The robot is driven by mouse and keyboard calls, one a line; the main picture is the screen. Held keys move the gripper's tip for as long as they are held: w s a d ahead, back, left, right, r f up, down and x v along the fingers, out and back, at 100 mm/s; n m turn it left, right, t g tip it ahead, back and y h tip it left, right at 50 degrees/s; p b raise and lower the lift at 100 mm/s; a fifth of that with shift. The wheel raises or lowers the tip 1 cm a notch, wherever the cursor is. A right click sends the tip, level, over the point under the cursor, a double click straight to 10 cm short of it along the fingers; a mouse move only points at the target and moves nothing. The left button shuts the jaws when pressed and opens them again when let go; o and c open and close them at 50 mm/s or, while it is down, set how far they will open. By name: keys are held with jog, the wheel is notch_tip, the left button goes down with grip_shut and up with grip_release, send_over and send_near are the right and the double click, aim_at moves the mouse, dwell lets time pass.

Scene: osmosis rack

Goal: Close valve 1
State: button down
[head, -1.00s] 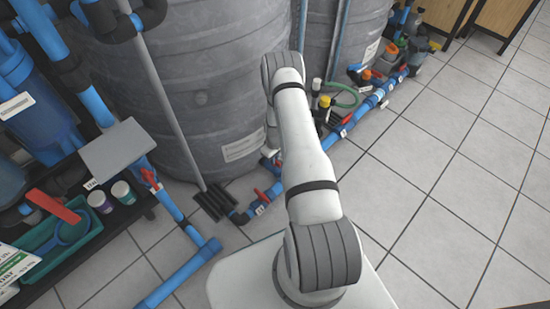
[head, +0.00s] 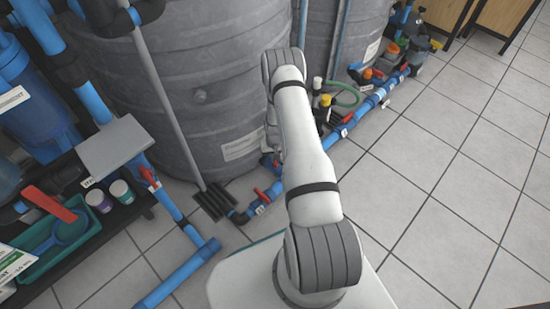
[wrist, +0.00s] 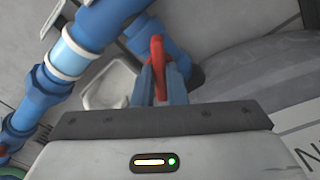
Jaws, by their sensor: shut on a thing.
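In the wrist view, my gripper (wrist: 160,85) is shut on a red valve handle (wrist: 157,52), which stands up between its two fingers. The handle sits by blue pipework (wrist: 182,72); the valve body is mostly hidden behind the fingers. I cannot read a number on this valve. In the head view my gripper and the held handle are hidden behind my own arm. Other red valve handles show there, one on the floor pipe (head: 269,195) left of my arm and one on the pipe by the shelf (head: 150,178).
Large grey tanks (head: 215,90) stand close behind my arm. A shelf at left holds a green tray (head: 60,240) and two small tubs. Blue pipe (head: 180,275) runs along the floor. Open tiled floor (head: 450,180) lies to the right.

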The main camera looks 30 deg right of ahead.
jog(key=m, duration=0.5)
jog(key=shift+m+b, duration=0.3)
jog(key=shift+b, duration=0.05)
jog(key=m, duration=0.5)
jog(key=shift+m, duration=0.3)
jog(key=c, duration=1.5)
grip_release()
jog(key=shift+o, duration=0.2)
jog(key=shift+r, duration=0.15)
notch_tip(320, 180, up, 8)
jog(key=p, duration=0.3)
jog(key=shift+f, duration=0.2)
